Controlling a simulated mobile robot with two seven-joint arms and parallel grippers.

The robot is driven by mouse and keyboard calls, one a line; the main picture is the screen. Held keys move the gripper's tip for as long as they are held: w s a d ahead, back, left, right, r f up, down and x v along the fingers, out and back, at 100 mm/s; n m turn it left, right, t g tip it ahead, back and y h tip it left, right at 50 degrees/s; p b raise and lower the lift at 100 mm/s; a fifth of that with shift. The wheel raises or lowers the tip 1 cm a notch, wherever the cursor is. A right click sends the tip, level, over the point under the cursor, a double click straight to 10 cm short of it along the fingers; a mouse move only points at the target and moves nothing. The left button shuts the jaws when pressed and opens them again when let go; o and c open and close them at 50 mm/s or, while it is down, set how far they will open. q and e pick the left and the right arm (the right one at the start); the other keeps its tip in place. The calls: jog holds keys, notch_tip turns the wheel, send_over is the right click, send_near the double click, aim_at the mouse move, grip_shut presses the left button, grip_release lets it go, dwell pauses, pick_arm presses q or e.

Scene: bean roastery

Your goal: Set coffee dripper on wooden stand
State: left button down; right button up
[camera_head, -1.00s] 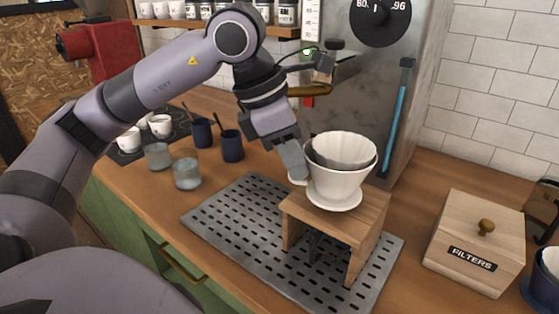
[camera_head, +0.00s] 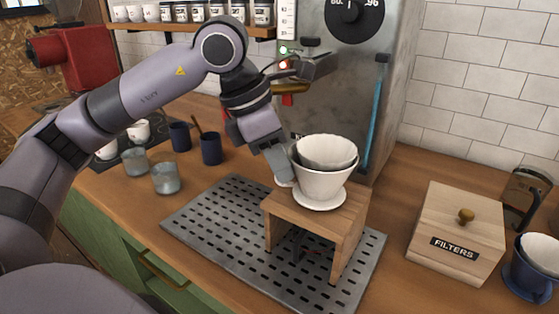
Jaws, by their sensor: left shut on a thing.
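The white coffee dripper (camera_head: 321,186) is upright at the top of the wooden stand (camera_head: 350,222), with a paper filter (camera_head: 327,151) inside it. Its base flange looks level with the stand's top; I cannot tell whether it rests fully on it. My left gripper (camera_head: 282,172) comes in from the left and is shut on the dripper at its left side, by the handle. The fingers hide most of the handle. The stand sits on a grey slotted drip tray (camera_head: 210,219). My right gripper is not in view.
Glasses (camera_head: 166,178) and dark blue cups (camera_head: 211,148) stand to the left. A grey machine (camera_head: 345,90) rises behind the stand. The tray's front is clear.

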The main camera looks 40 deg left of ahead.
pick_arm(q)
jog(key=shift+f+b, duration=0.4)
jog(key=shift+f, duration=0.05)
jog(key=c, duration=1.1)
grip_release()
jog(key=v, duration=0.7)
jog(key=shift+r, duration=0.15)
jog(key=shift+s, duration=0.15)
